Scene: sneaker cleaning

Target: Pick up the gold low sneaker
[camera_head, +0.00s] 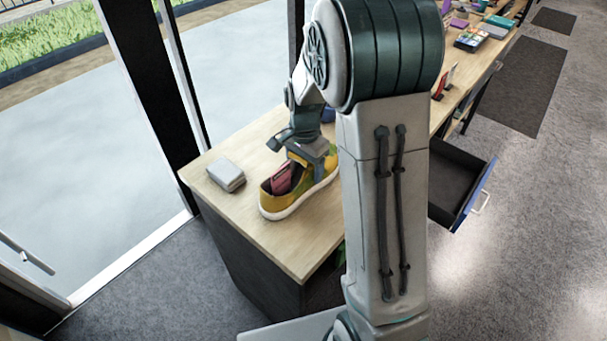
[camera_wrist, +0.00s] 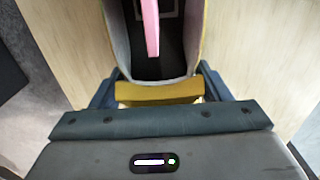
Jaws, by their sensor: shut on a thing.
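The gold low sneaker (camera_head: 271,207) is on the wooden table near its left end, with a white sole and a dark reddish opening. My gripper (camera_head: 311,150) is over the sneaker, coming down from above, and my arm hides part of it. In the wrist view the gold edge of the sneaker (camera_wrist: 160,91) lies between the two fingers of my gripper (camera_wrist: 160,90), which are shut on it. A pink strip (camera_wrist: 151,25) runs along the inside of the shoe opening. I cannot tell whether the sole touches the table.
A grey box-like stack (camera_head: 226,175) lies on the table (camera_head: 290,250) left of the sneaker. An open drawer (camera_head: 460,185) juts out to the right of my arm. Several small items lie farther back. Glass panels with dark frames stand at the left.

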